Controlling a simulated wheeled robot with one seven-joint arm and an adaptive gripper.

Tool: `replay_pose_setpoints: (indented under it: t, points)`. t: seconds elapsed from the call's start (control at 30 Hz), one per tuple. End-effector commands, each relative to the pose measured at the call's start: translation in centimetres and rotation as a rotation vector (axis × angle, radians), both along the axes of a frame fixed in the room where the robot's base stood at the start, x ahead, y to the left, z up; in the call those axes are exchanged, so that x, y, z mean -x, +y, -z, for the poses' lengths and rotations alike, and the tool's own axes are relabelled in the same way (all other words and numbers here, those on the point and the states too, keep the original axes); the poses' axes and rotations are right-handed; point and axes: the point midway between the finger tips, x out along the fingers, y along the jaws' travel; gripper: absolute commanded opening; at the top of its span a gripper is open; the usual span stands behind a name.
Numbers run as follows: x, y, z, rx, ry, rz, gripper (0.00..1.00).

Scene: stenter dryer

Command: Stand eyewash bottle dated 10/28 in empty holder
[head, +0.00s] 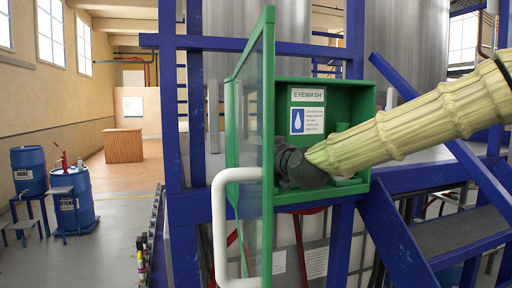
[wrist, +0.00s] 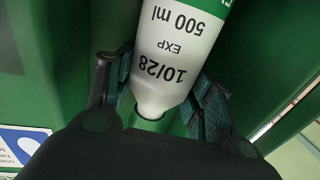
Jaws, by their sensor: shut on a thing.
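The eyewash bottle (wrist: 178,50) is white with a green band and reads "500 ml EXP 10/28" upside down in the wrist view. My gripper (wrist: 160,88) has a finger on each side of it and is shut on it. The bottle's tapered end points down toward a green surface, where a dark green ring shows around its tip. I cannot tell whether this ring is the holder or part of the bottle. In the head view my gripper (head: 300,168) is inside the green eyewash cabinet (head: 365,97), low and left.
The cabinet's glazed green door (head: 268,130) stands open at the left. An eyewash sign (head: 307,111) is on the back wall. Blue steel posts (head: 172,120) and a blue stair (head: 455,200) flank the cabinet.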

Motion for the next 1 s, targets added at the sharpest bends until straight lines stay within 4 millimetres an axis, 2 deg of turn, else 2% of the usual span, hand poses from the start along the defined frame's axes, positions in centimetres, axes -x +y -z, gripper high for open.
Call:
replay_pose_setpoints:
  t: [0.3,0.33,0.43,0.87,1.0]
  points:
    - [0.0,0.0,0.2,-0.001,-0.003,0.000,0.03]
    - [0.0,0.0,0.3,0.000,0.000,0.000,0.57]
    - [0.0,0.0,0.2,0.000,0.000,0.000,0.74]
    - [0.0,0.0,-0.2,0.000,0.000,0.000,0.74]
    - [1.0,-0.6,0.1,-0.001,-0.002,0.001,0.74]
